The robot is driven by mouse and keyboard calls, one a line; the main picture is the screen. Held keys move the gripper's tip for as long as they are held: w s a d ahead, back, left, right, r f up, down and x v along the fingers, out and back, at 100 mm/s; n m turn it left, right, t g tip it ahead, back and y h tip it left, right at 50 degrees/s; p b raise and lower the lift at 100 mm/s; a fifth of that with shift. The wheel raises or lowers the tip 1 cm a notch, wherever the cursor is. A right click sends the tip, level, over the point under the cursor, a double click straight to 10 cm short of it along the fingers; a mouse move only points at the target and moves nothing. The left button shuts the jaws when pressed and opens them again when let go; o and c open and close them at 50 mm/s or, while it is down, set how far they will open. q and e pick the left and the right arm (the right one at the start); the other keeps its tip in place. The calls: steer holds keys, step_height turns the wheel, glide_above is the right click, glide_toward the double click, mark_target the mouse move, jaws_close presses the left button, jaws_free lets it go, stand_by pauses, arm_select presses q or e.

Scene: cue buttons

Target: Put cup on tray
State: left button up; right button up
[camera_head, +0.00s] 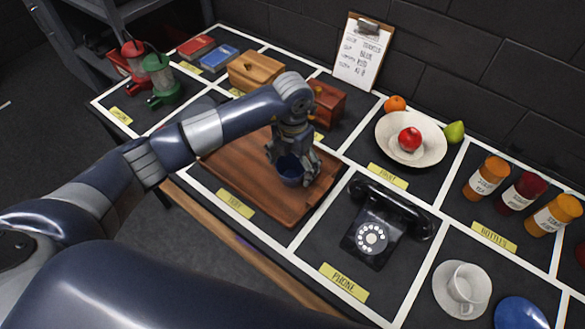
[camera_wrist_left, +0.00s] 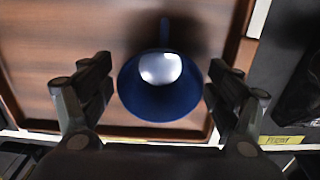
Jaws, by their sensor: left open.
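A dark blue cup (camera_head: 290,172) stands on the brown wooden tray (camera_head: 232,172) toward its right part. In the left wrist view the cup (camera_wrist_left: 160,100) is seen from above, with its handle pointing up in the picture and the tray (camera_wrist_left: 40,50) beneath it. My left gripper (camera_head: 292,166) is at the cup from above, partly hiding it. In the left wrist view the fingers of the left gripper (camera_wrist_left: 160,95) are open on either side of the cup, with a gap on each side. My right gripper is out of view.
A black phone (camera_head: 385,222) sits just right of the tray. Behind the tray are wooden boxes (camera_head: 256,70). A fruit bowl (camera_head: 410,140) stands farther right, with bottles (camera_head: 487,178) and a white cup on a saucer (camera_head: 463,290) beyond. Lanterns (camera_head: 160,80) stand back left.

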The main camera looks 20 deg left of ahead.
mark_target(293, 176)
arm_select(q)
step_height(293, 176, up, 10)
steer(key=b, duration=0.2)
steer(key=shift+r, duration=0.15)
steer(key=shift+s, duration=0.1)
stand_by(0.3)
